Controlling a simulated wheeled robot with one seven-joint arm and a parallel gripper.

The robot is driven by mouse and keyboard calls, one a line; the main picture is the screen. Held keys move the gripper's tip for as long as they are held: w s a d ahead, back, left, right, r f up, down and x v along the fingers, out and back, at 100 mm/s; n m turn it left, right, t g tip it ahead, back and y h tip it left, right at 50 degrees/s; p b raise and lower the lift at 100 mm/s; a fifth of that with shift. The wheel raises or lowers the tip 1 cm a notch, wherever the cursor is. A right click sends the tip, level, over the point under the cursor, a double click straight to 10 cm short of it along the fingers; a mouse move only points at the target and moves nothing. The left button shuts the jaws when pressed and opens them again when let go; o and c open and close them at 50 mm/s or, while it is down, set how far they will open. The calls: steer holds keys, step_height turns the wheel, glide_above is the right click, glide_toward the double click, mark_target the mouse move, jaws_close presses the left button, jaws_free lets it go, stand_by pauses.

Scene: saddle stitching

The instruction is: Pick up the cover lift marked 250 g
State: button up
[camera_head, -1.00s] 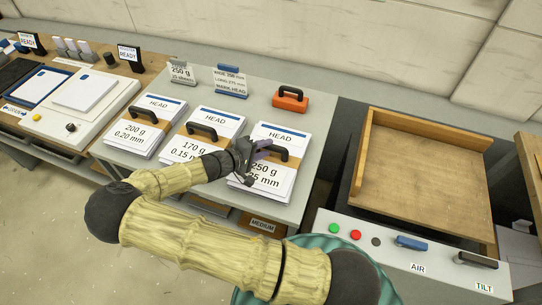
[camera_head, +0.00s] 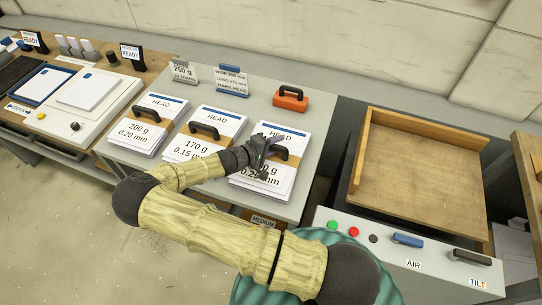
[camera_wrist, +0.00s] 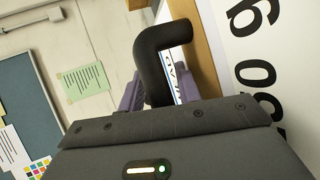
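The 250 g cover lift (camera_head: 291,137) is the rightmost of three white stacks on the grey table, with a brown band and a black handle (camera_head: 288,153). My gripper (camera_head: 268,147) is at that handle and covers part of the printed weight. In the wrist view, the black handle (camera_wrist: 156,70) stands between my two purple fingers (camera_wrist: 158,92). A gap shows beside the handle on the right, so the fingers look open around it. The lift's white face (camera_wrist: 292,60) with large digits fills the right of that view. The lift rests on the table.
The 170 g lift (camera_head: 190,147) and 200 g lift (camera_head: 140,132) lie to the left. An orange block with a black handle (camera_head: 290,100) and two small signs, one marked 250 g (camera_head: 183,72), stand behind. A wooden tray (camera_head: 420,170) is at the right.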

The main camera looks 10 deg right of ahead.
jaws_close()
steer(key=shift+w, duration=0.1)
stand_by(0.5)
steer(key=shift+f, duration=0.1)
stand_by(0.4)
stand_by(0.3)
